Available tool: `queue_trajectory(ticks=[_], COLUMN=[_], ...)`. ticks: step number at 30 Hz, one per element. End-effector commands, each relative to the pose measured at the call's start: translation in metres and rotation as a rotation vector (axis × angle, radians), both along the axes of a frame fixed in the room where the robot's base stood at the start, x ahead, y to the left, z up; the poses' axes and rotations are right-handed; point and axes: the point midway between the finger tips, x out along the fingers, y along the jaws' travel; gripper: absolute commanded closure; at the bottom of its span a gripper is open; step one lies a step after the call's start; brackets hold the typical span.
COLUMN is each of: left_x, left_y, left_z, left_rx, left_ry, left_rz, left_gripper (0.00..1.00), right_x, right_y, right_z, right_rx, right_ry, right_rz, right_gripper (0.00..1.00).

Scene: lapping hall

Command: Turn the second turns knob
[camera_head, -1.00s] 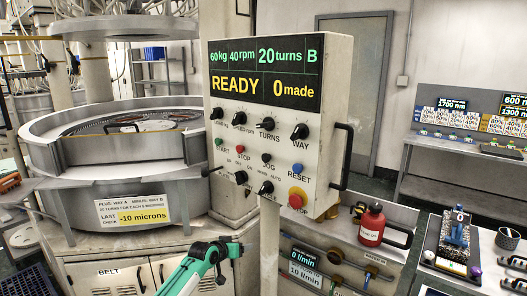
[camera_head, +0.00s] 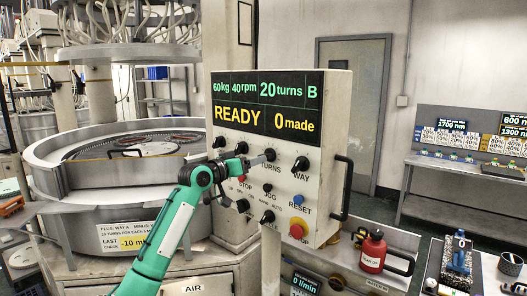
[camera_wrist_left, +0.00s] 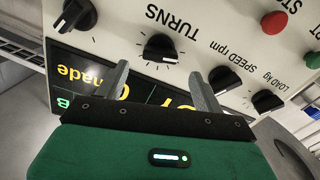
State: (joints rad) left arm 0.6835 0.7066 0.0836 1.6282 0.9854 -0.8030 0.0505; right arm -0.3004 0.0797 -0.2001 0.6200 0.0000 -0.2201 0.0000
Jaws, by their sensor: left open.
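The black TURNS knob (camera_head: 270,154) is on the white control panel (camera_head: 340,120), under the display (camera_head: 266,103). The display reads 60kg, 40rpm, 20 turns, B, READY and 0 made. My left gripper (camera_head: 262,158) is at the panel front by this knob and partly covers the area. In the left wrist view the TURNS knob (camera_wrist_left: 160,47) lies just beyond and between the open fingers of my left gripper (camera_wrist_left: 157,69), with nothing held. I cannot tell whether a finger touches it. Only one TURNS label shows. My right gripper is not in view.
The WAY knob (camera_head: 300,164) is right of TURNS. The SPEED knob (camera_wrist_left: 222,78) and LOAD knob (camera_wrist_left: 266,101) are close to one finger. A red stop button (camera_head: 297,231) sits low on the panel. A dark handle (camera_head: 345,188) projects from its right side.

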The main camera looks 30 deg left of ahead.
Motion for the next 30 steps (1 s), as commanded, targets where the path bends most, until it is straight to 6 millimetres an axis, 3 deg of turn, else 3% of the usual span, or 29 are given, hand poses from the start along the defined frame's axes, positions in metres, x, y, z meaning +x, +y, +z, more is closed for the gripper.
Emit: queue_trajectory(ticks=[3,9,23,30], left_x=[0.025,0.053,0.065,0.064], left_y=[-0.005,-0.009,-0.012,-0.012], left_z=[0.004,0.003,-0.001,-0.001], left_rx=[-0.004,-0.002,0.001,0.001], left_ry=[0.002,0.0,0.001,0.001], left_rz=[0.0,0.0,0.001,0.001], left_gripper=[0.31,0.31,0.31,0.74], right_x=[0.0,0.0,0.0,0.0], right_y=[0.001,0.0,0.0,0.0], right_z=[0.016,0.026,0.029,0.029], right_rx=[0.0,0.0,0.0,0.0], right_ry=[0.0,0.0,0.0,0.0], right_rz=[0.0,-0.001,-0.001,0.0], right_gripper=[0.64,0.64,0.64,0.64])
